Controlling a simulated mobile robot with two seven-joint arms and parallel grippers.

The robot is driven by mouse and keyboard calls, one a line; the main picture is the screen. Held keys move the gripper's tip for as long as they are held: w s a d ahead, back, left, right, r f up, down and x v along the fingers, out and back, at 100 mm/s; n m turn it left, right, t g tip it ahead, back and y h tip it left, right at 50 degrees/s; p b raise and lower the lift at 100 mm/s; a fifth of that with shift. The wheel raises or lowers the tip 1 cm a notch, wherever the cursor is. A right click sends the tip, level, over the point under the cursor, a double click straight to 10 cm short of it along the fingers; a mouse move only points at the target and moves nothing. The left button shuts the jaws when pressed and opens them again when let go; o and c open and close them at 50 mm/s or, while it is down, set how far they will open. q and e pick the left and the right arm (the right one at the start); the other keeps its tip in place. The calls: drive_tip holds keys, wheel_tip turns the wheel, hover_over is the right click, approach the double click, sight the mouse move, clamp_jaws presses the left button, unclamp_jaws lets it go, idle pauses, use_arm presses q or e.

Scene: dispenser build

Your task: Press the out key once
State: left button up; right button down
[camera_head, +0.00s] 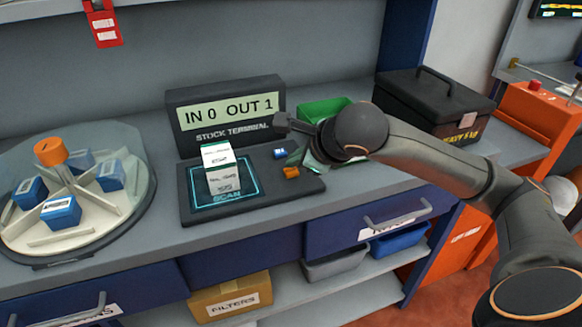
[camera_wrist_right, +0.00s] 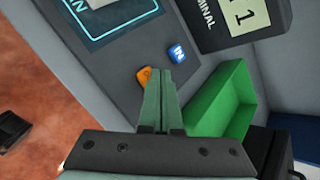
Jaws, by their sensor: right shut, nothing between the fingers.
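The stock terminal (camera_head: 225,105) has a screen that reads "IN 0 OUT 1". On its base are a blue key (camera_head: 279,153) and an orange key (camera_head: 291,172). In the right wrist view the blue key (camera_wrist_right: 178,54) is marked "IN"; the orange key (camera_wrist_right: 144,77) is partly hidden by my fingers, its marking unreadable. My right gripper (camera_head: 294,160) is shut and empty, its fingertips close to the orange key. The tips (camera_wrist_right: 158,72) overlap the key's edge in the right wrist view; I cannot tell whether they touch it. My left gripper is not in view.
A white-and-green carton (camera_head: 222,182) stands on the scan pad (camera_head: 196,192). A green bin (camera_head: 322,109) and black toolbox (camera_head: 433,103) stand right of the terminal. A round carousel (camera_head: 120,215) with blue boxes is at left. Bench space between carousel and terminal is clear.

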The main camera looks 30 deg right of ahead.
sight(295, 173)
drive_tip(key=shift+r, duration=0.35)
drive_tip(key=shift+r+p, duration=1.75)
drive_tip(key=shift+r, duration=0.8)
